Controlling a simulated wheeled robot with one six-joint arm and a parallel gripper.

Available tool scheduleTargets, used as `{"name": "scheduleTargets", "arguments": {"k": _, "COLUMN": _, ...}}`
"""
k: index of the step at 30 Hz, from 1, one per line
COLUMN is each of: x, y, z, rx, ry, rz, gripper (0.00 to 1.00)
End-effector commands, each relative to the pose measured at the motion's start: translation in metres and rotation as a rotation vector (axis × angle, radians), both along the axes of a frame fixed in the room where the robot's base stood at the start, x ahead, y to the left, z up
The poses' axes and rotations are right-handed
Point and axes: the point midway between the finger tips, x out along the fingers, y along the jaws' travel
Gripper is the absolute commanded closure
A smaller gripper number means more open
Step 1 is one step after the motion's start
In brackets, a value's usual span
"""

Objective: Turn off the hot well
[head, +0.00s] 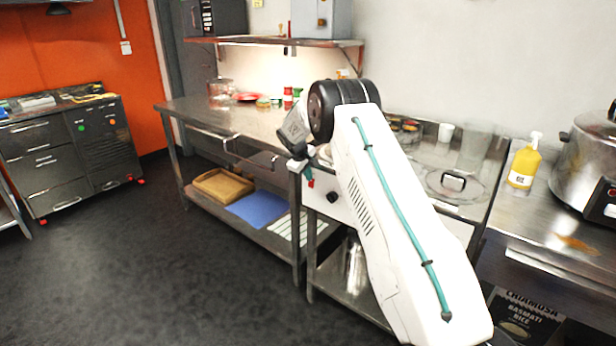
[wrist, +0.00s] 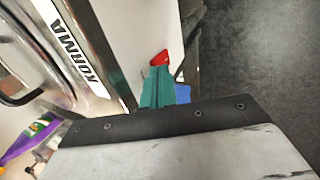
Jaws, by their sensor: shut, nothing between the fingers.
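The hot well (head: 420,200) is a steel-topped unit right of the long counter, with a pale front panel and a lid with a dark handle. A black knob (head: 333,197) is on that panel. A small red part (head: 311,184) shows by my gripper (head: 308,173) at the panel's left end. In the wrist view the same red part (wrist: 160,58) is just beyond my teal fingertips (wrist: 158,75), against the pale panel. I cannot tell whether they touch. My gripper is shut and empty. My arm hides part of the hot well's front.
A steel counter (head: 190,110) stands left, with a tan tray (head: 222,186) and blue board (head: 258,208) below. A yellow bottle (head: 523,165) and a large cooker (head: 585,160) stand right. A KORMA label (wrist: 72,55) is near in the wrist view. The floor (head: 130,270) at left is clear.

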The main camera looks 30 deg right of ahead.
Motion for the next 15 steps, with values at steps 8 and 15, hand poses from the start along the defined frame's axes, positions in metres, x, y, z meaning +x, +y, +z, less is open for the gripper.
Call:
{"name": "scheduleTargets", "arguments": {"k": 8, "x": -0.004, "y": 0.013, "z": 0.002, "rx": 0.000, "ry": 0.002, "rz": 0.000, "gripper": 1.00}}
{"name": "scheduleTargets", "arguments": {"k": 15, "x": -0.013, "y": 0.034, "z": 0.034, "rx": -0.001, "ry": -0.004, "rz": -0.008, "gripper": 1.00}}
